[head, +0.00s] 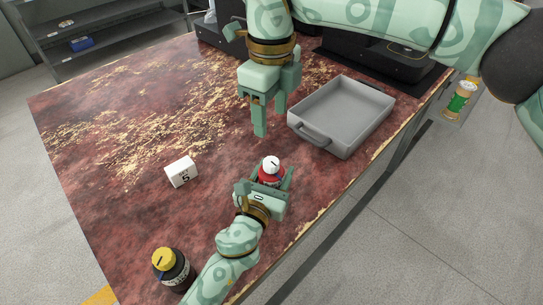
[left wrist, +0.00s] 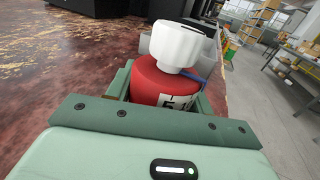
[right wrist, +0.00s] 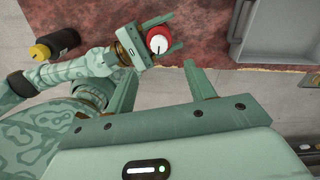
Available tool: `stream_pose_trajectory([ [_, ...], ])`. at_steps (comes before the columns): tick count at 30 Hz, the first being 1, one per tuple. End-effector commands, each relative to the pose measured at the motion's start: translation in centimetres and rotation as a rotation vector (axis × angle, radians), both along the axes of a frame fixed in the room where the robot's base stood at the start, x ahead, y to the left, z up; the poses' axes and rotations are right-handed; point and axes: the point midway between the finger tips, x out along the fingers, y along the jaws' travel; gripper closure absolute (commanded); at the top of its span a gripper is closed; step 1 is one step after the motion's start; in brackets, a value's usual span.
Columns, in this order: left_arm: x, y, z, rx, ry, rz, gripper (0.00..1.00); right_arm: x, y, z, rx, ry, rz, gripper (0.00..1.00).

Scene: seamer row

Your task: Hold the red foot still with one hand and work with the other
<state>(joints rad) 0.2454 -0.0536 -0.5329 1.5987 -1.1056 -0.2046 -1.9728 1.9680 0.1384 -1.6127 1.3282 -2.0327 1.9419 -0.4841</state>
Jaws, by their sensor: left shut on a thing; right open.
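The red foot (head: 268,179) stands on the worn red tabletop near its right edge, with a white knob (head: 271,163) on top. My left gripper (head: 266,182) is shut around its red body. In the left wrist view, the red body (left wrist: 160,85) sits between the fingers under the white knob (left wrist: 178,46), with a white label and a thin blue part beside it. My right gripper (head: 270,120) is open and empty, pointing down above the table, beyond the foot. In the right wrist view, the foot's knob (right wrist: 157,43) shows beyond the open fingers.
A grey tray (head: 316,138) lies right of my right gripper. A white block marked 5 (head: 181,172) stands left of the foot. A black bottle with a yellow top (head: 170,268) stands at the near left. The table (head: 110,190) is clear around the block.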

Motion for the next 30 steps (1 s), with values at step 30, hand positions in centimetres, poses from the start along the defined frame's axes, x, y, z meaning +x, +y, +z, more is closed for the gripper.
stream_pose_trajectory([
  [30, 0.0, 0.0, 0.0, 0.0, 0.001, 0.0, 0.74, -0.2, -0.1, -12.0, -0.002, 0.006, -0.052, 0.46],
])
